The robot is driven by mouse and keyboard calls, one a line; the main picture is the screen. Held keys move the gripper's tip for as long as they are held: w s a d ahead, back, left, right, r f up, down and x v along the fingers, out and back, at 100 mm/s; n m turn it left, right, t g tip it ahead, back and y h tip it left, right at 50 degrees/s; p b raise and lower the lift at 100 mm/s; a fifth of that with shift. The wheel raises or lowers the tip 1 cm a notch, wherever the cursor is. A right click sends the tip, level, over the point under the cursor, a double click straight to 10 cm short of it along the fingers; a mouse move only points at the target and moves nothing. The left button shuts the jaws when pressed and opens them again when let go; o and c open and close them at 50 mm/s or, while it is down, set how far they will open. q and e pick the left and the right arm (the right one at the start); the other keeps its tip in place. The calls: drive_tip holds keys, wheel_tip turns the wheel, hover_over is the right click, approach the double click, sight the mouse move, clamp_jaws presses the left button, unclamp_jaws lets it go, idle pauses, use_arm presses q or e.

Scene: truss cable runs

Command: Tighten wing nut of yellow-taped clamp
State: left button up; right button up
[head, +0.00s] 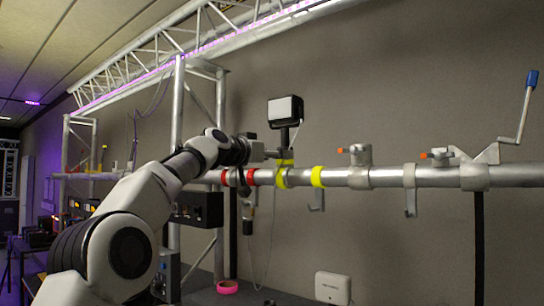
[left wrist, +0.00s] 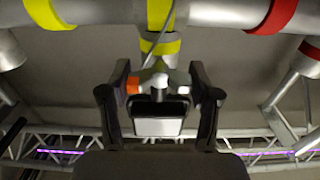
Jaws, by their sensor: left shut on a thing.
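The yellow-taped clamp (head: 285,162) is on the horizontal pipe, below a lamp with a white face (head: 285,110). In the left wrist view its yellow-wrapped neck (left wrist: 160,47) meets the pipe. The wing nut (left wrist: 155,80), with an orange tip to its left, sits in front of that neck. My left gripper (head: 270,153) reaches the clamp from the left. In the left wrist view its dark fingers (left wrist: 160,77) stand on both sides of the wing nut, shut on it. Finger contact is partly hidden. My right gripper is not in view.
The pipe (head: 340,178) carries yellow and red (head: 250,177) tape bands. More clamps with orange-tipped parts (head: 358,155) and a blue-handled crank (head: 531,80) are to the right. Hooks hang below. A white box (head: 333,287) and pink tape roll (head: 227,287) are lower down.

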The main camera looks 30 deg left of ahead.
use_arm(q)
drive_tip(key=o, duration=0.9)
drive_tip(key=shift+o, duration=1.3)
drive_tip(key=shift+w+f, duration=0.1)
drive_tip(key=shift+w, duration=0.05)
